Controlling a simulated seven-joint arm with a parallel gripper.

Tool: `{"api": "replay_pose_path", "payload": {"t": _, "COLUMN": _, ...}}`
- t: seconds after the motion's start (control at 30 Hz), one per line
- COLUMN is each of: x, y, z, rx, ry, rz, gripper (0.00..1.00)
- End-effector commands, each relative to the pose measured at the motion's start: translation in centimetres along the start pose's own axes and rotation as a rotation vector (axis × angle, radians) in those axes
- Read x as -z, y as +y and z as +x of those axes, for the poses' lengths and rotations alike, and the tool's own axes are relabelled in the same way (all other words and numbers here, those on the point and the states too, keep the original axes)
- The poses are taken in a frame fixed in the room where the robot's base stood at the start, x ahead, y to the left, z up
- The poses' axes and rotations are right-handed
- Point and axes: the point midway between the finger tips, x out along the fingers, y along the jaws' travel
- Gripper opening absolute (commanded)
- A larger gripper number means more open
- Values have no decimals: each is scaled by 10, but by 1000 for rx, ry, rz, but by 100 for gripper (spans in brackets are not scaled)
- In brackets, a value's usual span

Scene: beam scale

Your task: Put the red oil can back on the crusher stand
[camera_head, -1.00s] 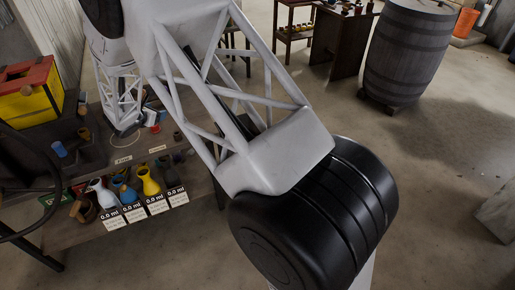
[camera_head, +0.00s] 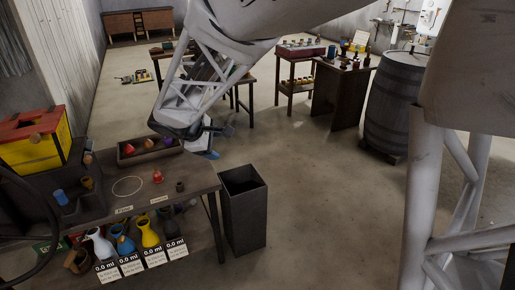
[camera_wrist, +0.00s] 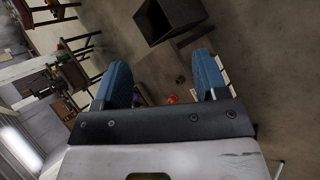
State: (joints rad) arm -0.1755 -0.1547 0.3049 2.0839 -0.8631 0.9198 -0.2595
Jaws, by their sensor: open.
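I cannot single out a red oil can or the crusher stand with certainty. A small red object (camera_head: 157,177) sits on the near table beside a drawn circle. A red thing (camera_wrist: 172,99) shows between my fingers in the wrist view, below them and apart. I cannot tell whether it is the same object. White (camera_head: 100,244), blue (camera_head: 123,241) and yellow (camera_head: 149,233) vessels stand in a row behind labels reading 0.0 ml, with a dark vessel at the row's right end. My gripper (camera_head: 218,142) is open beyond the table's right end; its blue fingers (camera_wrist: 163,78) hold nothing.
A tray (camera_head: 133,154) with reddish items lies at the table's back edge. A dark open bin (camera_head: 243,215) stands right of the table. A yellow and red box (camera_head: 35,148) is at left.

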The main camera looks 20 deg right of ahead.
Motion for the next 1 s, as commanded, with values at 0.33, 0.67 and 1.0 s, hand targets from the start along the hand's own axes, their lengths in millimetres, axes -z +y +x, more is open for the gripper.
{"api": "replay_pose_path", "payload": {"t": 0.33, "x": -90, "y": -57, "z": -41, "rx": 176, "ry": 66, "rz": 348, "gripper": 66}}
{"api": "replay_pose_path", "payload": {"t": 0.67, "x": -153, "y": -123, "z": -75, "rx": 349, "ry": 136, "rz": 665, "gripper": 66}}
{"api": "replay_pose_path", "payload": {"t": 1.0, "x": -193, "y": -190, "z": -102, "rx": 521, "ry": 211, "rz": 950, "gripper": 66}}
